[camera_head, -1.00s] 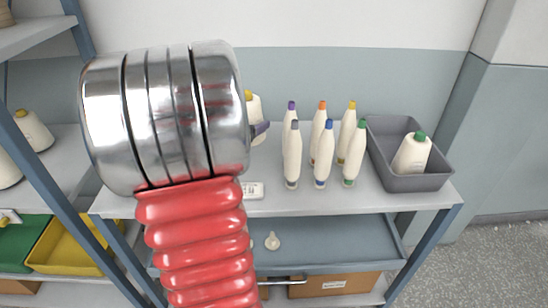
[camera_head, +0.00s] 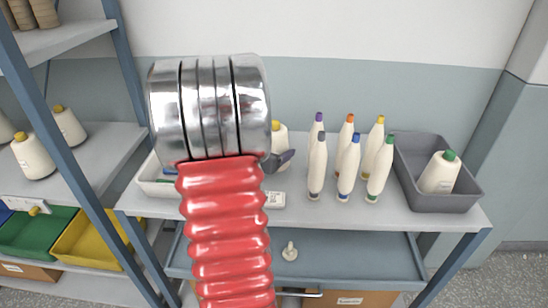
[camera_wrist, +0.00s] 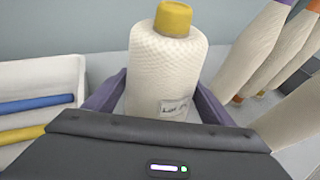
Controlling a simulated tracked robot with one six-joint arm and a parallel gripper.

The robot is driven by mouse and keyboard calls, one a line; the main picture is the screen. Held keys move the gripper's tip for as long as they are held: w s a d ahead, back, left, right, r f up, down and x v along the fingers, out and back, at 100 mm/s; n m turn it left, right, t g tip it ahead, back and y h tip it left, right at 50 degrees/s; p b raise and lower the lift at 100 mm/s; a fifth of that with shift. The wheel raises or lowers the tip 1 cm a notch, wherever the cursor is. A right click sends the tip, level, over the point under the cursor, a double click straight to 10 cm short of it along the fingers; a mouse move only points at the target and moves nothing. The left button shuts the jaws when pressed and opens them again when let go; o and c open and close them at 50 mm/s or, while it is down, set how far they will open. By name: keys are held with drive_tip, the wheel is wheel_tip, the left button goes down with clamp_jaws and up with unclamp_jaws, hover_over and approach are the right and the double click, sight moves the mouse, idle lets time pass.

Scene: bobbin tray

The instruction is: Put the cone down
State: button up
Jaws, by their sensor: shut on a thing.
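The cone (camera_wrist: 165,70) is cream with a yellow top and a small label, and stands upright in the wrist view. My gripper (camera_wrist: 158,102) is shut on it, one purple finger on each side. In the head view the cone (camera_head: 281,137) shows only partly behind my arm, over the left part of the table (camera_head: 300,217). One purple finger shows below it. The cone's base is hidden, so I cannot tell whether it touches the tabletop.
Several tall bobbins (camera_head: 347,170) with coloured tips stand right of the cone. A grey tray (camera_head: 440,203) holds a green-topped cone (camera_head: 439,172). A white bin (camera_wrist: 68,77) with blue and yellow rods is left of the cone.

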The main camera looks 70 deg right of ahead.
drive_tip(key=shift+f, duration=1.5)
drive_tip(key=shift+f, duration=0.1)
drive_tip(key=o, duration=1.3)
drive_tip(key=shift+w+a+r, duration=0.2)
drive_tip(key=shift+a+r, duration=0.1)
drive_tip(key=shift+a, duration=0.2)
drive_tip(key=v, duration=1.1)
